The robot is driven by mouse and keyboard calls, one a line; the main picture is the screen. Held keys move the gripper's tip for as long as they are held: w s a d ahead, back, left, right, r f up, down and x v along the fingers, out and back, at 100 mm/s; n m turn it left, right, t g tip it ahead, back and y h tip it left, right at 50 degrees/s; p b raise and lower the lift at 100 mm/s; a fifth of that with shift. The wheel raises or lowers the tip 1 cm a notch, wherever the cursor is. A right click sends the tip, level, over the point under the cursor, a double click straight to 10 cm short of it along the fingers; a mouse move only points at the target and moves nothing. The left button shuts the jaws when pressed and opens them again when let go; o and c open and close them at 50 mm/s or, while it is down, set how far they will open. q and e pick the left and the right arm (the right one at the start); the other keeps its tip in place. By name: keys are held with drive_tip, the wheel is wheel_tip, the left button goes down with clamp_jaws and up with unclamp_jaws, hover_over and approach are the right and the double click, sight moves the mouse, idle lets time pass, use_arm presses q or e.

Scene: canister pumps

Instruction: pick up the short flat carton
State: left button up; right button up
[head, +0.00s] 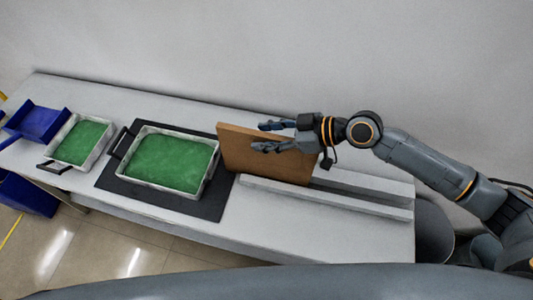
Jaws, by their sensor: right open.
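A brown flat panel-like thing (240,148), which may be the short flat carton, stands on edge on the table, right of the larger green tray. No other carton shows. My right gripper (263,137) is open, with its fingers pointing left. It overlaps the upper part of the brown thing in the head view. I cannot tell whether it touches it or is above it. The gripper and wrist hide part of its top and right end. My left gripper is not in view.
A larger tray with a green inside (211,183) sits on a dark mat (117,184). A smaller green tray (99,150) and a blue bin (61,125) are further left. Pale rails (330,198) run along the table's right part. A wall stands behind the table.

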drive_tip(key=shift+c, duration=0.7)
clamp_jaws()
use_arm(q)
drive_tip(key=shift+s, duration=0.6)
